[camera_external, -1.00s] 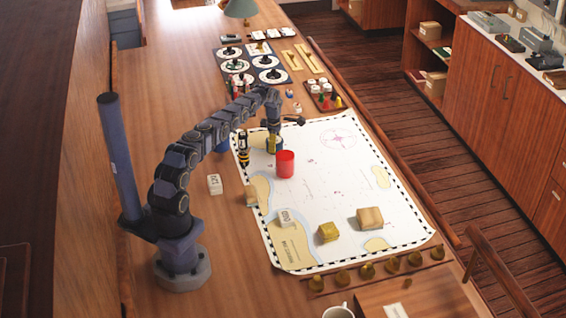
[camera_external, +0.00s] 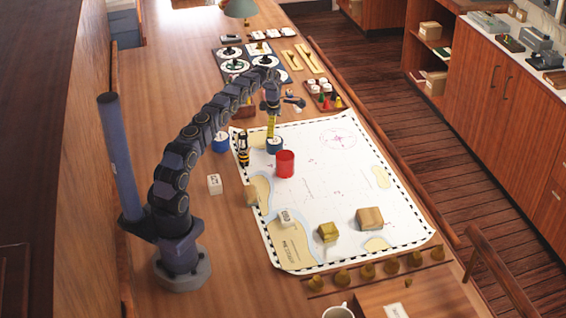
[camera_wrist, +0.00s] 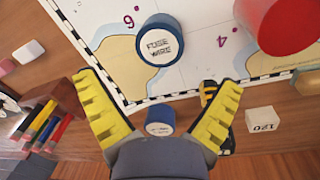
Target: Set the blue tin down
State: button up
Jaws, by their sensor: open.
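A blue tin with a white lid marked "FUSE WIRE" (camera_wrist: 158,42) stands upright on the white chart (camera_external: 318,205); the external view shows this tin too (camera_external: 274,146). My gripper (camera_wrist: 158,82) is open and empty, with its yellow fingers spread. In the external view my gripper (camera_external: 270,136) is just above that tin, apart from it as far as I can tell. A second blue tin (camera_wrist: 160,120) stands on the wood by the chart's edge, left of the first in the external view (camera_external: 221,143).
A red cylinder (camera_external: 285,164) stands close to the first tin on the chart. A black and yellow object (camera_external: 243,151) is at the chart's left edge. A white block (camera_external: 214,184) and wooden blocks (camera_external: 369,218) lie nearer the camera. The chart's middle is clear.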

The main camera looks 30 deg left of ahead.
aim_at(274, 142)
jog(key=s+d+r+m, duration=0.2)
jog(key=s+r+m, duration=0.45)
jog(key=r, duration=0.75)
jog(key=s+d+r+m+g, duration=0.15)
jog(key=s+r+m, duration=0.5)
jog(key=s, duration=0.85)
jog(key=s+d+r+m+g, duration=0.1)
jog(key=s+m, duration=0.7)
jog(key=s, duration=1.9)
jog(key=shift+s+d+r+m+h, duration=0.2)
jog(key=shift+d+m+h, duration=0.1)
jog(key=shift+d+m, duration=0.1)
